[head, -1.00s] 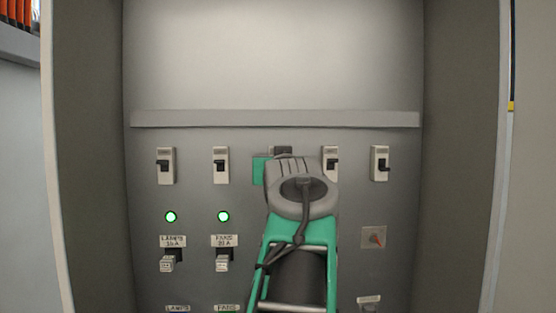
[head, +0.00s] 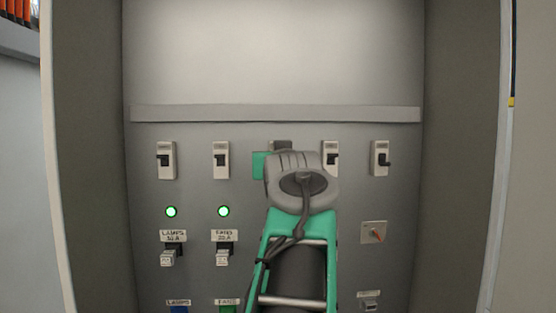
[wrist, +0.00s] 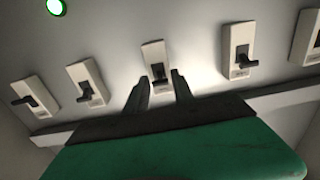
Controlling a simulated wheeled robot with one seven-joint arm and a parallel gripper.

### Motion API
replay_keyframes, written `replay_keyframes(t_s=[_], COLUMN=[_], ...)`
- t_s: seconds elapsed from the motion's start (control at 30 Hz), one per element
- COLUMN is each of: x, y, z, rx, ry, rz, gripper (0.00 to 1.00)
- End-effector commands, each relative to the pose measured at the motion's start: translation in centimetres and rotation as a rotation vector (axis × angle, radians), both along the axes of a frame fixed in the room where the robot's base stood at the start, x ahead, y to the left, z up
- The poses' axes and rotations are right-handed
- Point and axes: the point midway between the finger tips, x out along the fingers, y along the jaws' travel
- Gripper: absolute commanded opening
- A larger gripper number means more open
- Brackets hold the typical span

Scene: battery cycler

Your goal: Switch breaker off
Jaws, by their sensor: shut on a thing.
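A row of white breakers with black levers runs across the grey panel. The middle breaker (wrist: 155,58) is in the centre of the wrist view. In the head view only the top of the middle breaker (head: 281,145) shows above my wrist, which hides the rest. My gripper (wrist: 160,78) reaches the middle breaker, with one dark finger on each side of its black lever (wrist: 158,72). It is shut on that lever. In the head view the fingers are hidden behind the grey wrist.
Breakers stand close on both sides, at left (head: 221,160) and right (head: 331,158). A grey ledge (head: 200,113) crosses above the row. Two green lamps (head: 171,211) glow at left over labelled switches. A red-handled rotary switch (head: 374,233) is at lower right. Cabinet walls enclose both sides.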

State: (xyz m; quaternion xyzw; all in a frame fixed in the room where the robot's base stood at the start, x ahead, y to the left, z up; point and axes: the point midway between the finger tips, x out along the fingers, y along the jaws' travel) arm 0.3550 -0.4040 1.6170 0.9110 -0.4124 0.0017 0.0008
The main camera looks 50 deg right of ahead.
Motion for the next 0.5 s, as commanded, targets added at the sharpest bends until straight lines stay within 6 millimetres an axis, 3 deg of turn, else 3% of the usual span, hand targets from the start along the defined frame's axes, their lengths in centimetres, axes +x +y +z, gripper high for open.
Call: replay_keyframes(t_s=[0.2, 0.5], x=[0.0, 0.0], y=[0.0, 0.1], z=[-1.6, -2.3], rx=[-0.065, -0.206], ry=[-0.057, -0.181], rz=[0.0, 0.001], gripper=[0.0, 0.0])
